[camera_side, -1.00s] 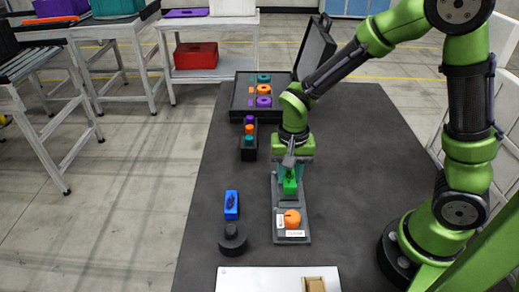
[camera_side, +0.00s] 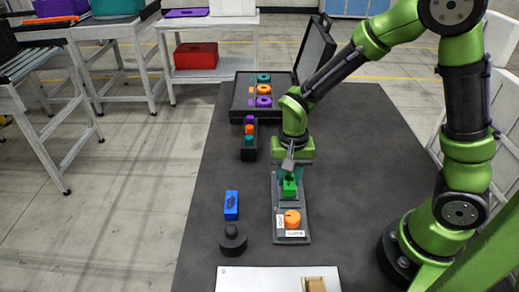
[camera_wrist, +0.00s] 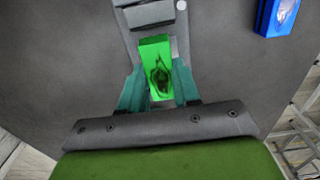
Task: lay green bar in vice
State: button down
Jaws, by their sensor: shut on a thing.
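The green bar (camera_side: 289,188) is held between the teal fingers of my gripper (camera_side: 289,181). In the wrist view the green bar (camera_wrist: 156,62) sits between both teal fingertips (camera_wrist: 159,88), with a dark mark on its face. Below it is a long grey fixture plate (camera_side: 306,222), which appears to carry the vice; grey blocks of it (camera_wrist: 148,14) show just beyond the bar in the wrist view. The bar is over the far part of this plate. Whether it touches the vice's seat is hidden by the gripper and bar.
An orange round part (camera_side: 292,219) with labels sits at the plate's near end. A blue block (camera_side: 231,204) and a black round part (camera_side: 232,238) stand to the left. An open case (camera_side: 243,100) with coloured parts lies behind.

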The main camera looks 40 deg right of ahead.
jog(key=shift+f, duration=1.1)
jog(key=c, duration=0.7)
grip_release()
jog(key=shift+c, duration=0.2)
jog(key=shift+o, duration=0.5)
jog(key=o, duration=0.3)
jog(key=shift+r, duration=0.1)
jog(key=shift+r, duration=4.45)
